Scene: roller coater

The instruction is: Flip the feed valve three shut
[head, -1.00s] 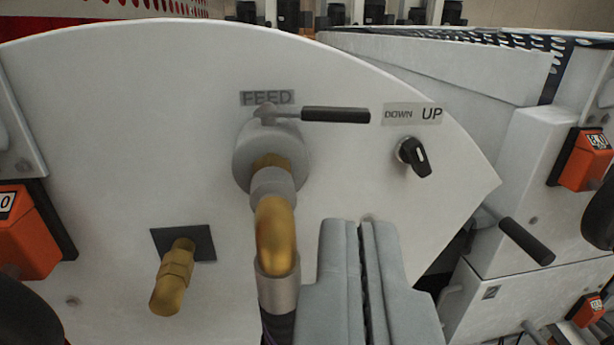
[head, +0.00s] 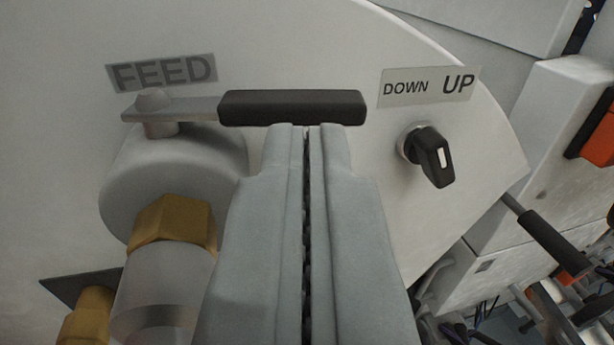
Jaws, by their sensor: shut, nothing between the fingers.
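The feed valve (head: 172,165) is a round grey body with a brass nut below it, under a FEED label (head: 162,72). Its lever has a flat metal arm and a black grip (head: 292,107) that points right, roughly level in the picture. My gripper (head: 307,130) is shut and empty. Its fingertips are just below the black grip, overlapping its lower edge in the picture; I cannot tell whether they touch it. The fingers hide part of the valve body's right side. No number three shows on this valve.
A black selector knob (head: 432,157) sits to the right under a DOWN UP label (head: 429,87). Another black-handled lever (head: 545,239) sticks out farther right. A brass fitting (head: 86,315) is at lower left.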

